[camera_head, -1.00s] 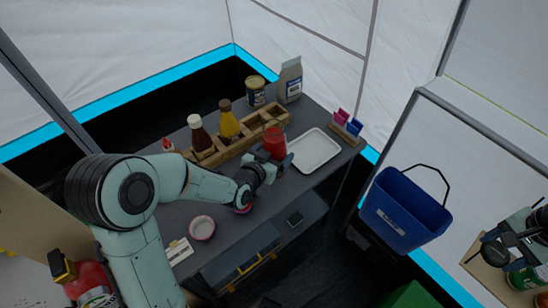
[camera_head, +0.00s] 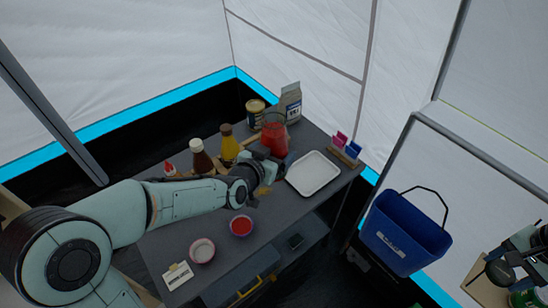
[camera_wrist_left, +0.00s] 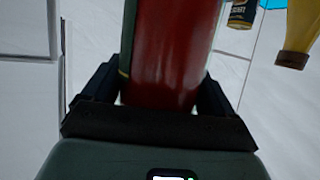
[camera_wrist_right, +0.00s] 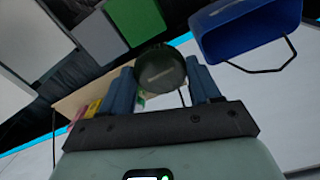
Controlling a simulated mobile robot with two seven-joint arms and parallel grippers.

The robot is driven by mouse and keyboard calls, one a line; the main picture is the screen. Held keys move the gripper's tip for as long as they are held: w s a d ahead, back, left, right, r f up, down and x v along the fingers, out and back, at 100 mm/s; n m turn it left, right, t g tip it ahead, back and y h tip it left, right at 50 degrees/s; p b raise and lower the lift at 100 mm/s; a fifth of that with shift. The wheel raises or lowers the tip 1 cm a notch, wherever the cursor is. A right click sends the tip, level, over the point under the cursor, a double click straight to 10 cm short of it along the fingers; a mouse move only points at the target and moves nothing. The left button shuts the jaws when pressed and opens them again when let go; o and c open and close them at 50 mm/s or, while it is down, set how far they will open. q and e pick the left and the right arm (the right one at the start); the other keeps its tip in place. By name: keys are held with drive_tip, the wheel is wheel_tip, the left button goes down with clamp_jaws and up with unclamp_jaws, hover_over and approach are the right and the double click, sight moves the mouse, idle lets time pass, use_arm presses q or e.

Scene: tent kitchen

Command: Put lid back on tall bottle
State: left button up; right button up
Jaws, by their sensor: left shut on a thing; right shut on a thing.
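A tall bottle (camera_head: 274,140) with red contents and a clear upper part is upright at the back of the grey counter. My left gripper (camera_head: 266,166) is shut on it from the front; the left wrist view shows its red body (camera_wrist_left: 170,50) between the fingers. My right gripper (camera_head: 514,258), at the right edge, is shut on a dark round lid (camera_wrist_right: 160,70), seen between its fingers in the right wrist view. The lid is far from the bottle. Whether the bottle's base touches anything is hidden.
A wooden rack holds a brown bottle (camera_head: 201,158) and a yellow bottle (camera_head: 229,143). A white tray (camera_head: 313,174), a carton (camera_head: 290,101), a can (camera_head: 255,112) and bowls (camera_head: 241,226) stand on the counter. A blue bucket (camera_head: 404,232) hangs between counter and right gripper.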

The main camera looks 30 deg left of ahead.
sight(274, 141)
use_arm(q)
drive_tip(key=shift+r+p, duration=0.4)
drive_tip(key=shift+r, duration=1.75)
use_arm(e)
drive_tip(key=shift+w+r, duration=0.1)
drive_tip(key=shift+r, duration=0.5)
use_arm(q)
drive_tip(key=shift+r, duration=0.15)
